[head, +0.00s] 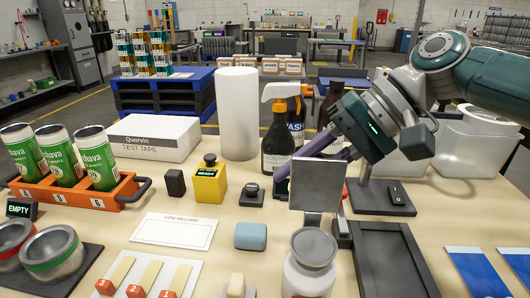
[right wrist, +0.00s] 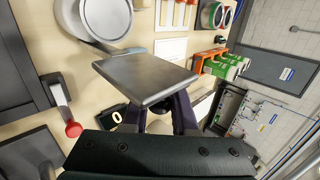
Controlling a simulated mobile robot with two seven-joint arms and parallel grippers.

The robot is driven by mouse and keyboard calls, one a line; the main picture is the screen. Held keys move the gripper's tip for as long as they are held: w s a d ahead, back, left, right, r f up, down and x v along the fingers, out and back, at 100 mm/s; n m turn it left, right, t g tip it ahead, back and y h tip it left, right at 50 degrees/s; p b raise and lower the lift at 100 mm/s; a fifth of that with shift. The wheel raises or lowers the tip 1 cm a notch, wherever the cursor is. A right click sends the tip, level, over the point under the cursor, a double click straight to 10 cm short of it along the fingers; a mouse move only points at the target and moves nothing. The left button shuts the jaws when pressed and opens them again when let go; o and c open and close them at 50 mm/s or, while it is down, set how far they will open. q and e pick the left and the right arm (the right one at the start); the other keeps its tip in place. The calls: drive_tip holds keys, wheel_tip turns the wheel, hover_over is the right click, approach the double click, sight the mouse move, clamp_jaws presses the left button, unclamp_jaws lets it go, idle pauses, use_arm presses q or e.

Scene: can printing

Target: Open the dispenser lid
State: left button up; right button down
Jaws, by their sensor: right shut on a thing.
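The dispenser (head: 311,267) is a white bottle with a round grey metal top, at the front of the table. It also shows in the right wrist view (right wrist: 68,20). A square grey plate, which looks like its lid (head: 318,184), stands raised behind the round top on a short stem. In the right wrist view the plate (right wrist: 145,75) lies across the fingers. My right gripper (head: 288,170) reaches in from the right, its purple fingers behind the plate and shut on it. The fingertips are mostly hidden by the plate. My left gripper is not in view.
A spray bottle (head: 278,138) stands close behind the plate. A dark tray (head: 395,262) lies right of the dispenser. A blue block (head: 251,236) and a label sheet (head: 175,231) lie left. An orange rack (head: 75,194) holds green cans.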

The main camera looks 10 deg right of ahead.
idle(0.4)
drive_tip(key=c, duration=0.7)
unclamp_jaws()
drive_tip(key=v, duration=1)
drive_tip(key=shift+f, duration=0.1)
